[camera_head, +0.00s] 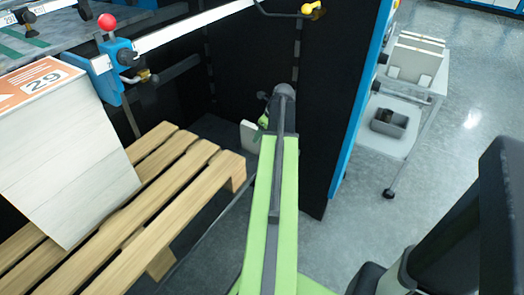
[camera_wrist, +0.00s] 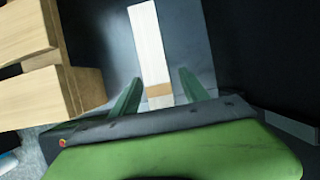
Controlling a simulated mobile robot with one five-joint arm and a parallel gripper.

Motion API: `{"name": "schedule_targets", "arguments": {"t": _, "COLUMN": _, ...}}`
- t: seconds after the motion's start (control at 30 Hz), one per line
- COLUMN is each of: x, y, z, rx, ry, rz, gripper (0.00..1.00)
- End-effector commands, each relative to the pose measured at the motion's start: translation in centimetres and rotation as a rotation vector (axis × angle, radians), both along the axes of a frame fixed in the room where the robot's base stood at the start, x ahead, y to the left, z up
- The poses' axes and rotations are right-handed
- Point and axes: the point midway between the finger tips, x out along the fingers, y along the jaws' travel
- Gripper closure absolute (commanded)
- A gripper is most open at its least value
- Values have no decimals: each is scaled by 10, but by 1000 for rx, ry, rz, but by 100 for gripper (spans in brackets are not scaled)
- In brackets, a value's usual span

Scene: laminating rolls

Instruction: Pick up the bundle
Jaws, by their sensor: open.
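The bundle is a narrow white block with a brown band near its close end, in the wrist view (camera_wrist: 150,45). It lies on a dark surface in a gap beside a wooden pallet. In the head view its pale side (camera_head: 249,136) shows just left of my gripper (camera_head: 264,119), which is mostly hidden by my arm. In the wrist view my gripper (camera_wrist: 159,76) is open, with a green finger on each side of the bundle's near end and gaps between. I cannot tell how far the fingertips are above it.
The wooden pallet (camera_head: 180,190) stands left, carrying a tall white stack labelled 29 (camera_head: 65,150). A black panel with a blue edge (camera_head: 362,110) rises close on the right. A lever with a red knob (camera_head: 107,21) is upper left. A white trolley (camera_head: 395,125) stands beyond the panel on open floor.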

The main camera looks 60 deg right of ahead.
Motion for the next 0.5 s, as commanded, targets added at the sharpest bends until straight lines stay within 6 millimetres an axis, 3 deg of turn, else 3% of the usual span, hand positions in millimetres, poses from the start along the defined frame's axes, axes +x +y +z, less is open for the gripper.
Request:
{"name": "schedule_targets", "arguments": {"t": 0.03, "x": 3, "y": 0, "z": -12, "rx": 0, "ry": 0, "rz": 1, "gripper": 47}}
{"name": "schedule_targets", "arguments": {"t": 0.27, "x": 3, "y": 0, "z": -9, "rx": 0, "ry": 0, "rz": 0, "gripper": 47}}
{"name": "schedule_targets", "arguments": {"t": 0.5, "x": 3, "y": 0, "z": -9, "rx": 0, "ry": 0, "rz": -1, "gripper": 79}}
